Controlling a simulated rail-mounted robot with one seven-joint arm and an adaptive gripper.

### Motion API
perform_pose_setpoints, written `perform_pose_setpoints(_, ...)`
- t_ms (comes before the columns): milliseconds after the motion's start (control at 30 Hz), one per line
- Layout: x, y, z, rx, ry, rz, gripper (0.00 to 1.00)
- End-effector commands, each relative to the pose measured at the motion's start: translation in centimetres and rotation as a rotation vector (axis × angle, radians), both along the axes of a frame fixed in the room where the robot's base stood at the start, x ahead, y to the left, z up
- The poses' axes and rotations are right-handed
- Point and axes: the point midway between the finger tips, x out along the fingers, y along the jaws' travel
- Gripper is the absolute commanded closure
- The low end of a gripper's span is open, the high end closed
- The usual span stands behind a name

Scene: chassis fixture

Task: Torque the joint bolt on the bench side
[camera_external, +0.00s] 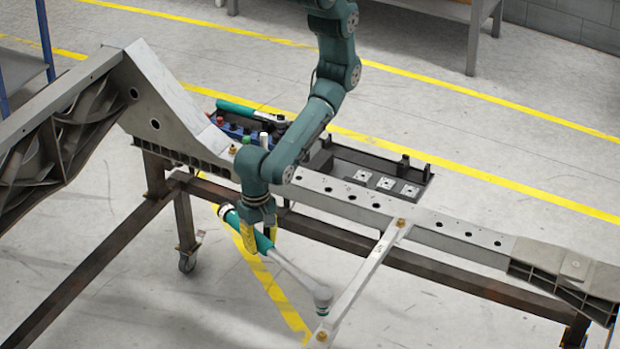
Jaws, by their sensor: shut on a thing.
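My gripper (260,238), with yellow fingers, points down in front of the grey chassis rail (345,198). It is shut on the green handle of a torque wrench (295,273). The wrench slants down to the right, and its round head (323,298) hangs close to the grey cross bar; contact cannot be told. A brass-coloured bolt (322,336) sits at the bar's near end, below the wrench head and apart from it. Another brass-coloured bolt (400,222) sits where the bar meets the rail. A third (232,150) is on the rail's left part, beside my arm.
The cross bar (365,274) projects towards the camera. A brown steel frame (450,283) carries the rail. A bench (440,10) stands at the back. Floor at lower right is clear.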

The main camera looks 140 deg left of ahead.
Motion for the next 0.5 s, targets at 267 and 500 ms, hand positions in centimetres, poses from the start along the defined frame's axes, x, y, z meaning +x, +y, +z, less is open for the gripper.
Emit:
perform_pose_setpoints(267,0.1,-0.2,-1.4,-0.005,-0.001,0.002,1.00)
perform_pose_setpoints(500,0.1,-0.2,-2.8,-0.004,-0.001,0.002,1.00)
